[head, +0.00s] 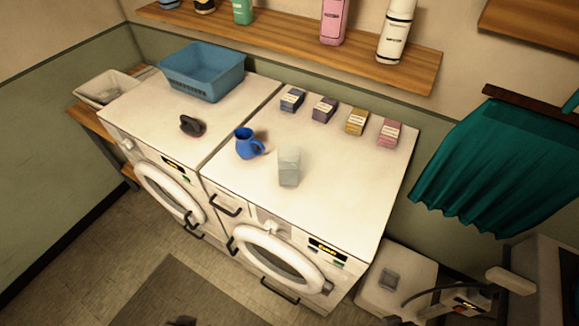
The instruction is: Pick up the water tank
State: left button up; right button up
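A small translucent whitish container (289,167), the thing that looks most like the water tank, stands upright on the white top of the right washing machine (340,185). It is near the front edge, to the right of a blue jug (246,144) and apart from it. Nothing holds it. A small dark shape at the bottom edge is too cut off to identify.
A dark iron-like object (193,125) and a blue basket (203,72) sit on the left machine. Several small boxes (356,121) line the right machine's back. A shelf (290,42) with bottles hangs above. A white unit (398,282) with a dark hose stands lower right.

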pick_arm(q)
jog(key=shift+o, duration=0.2)
jog(key=o, duration=1.2)
jog(key=shift+c, duration=0.2)
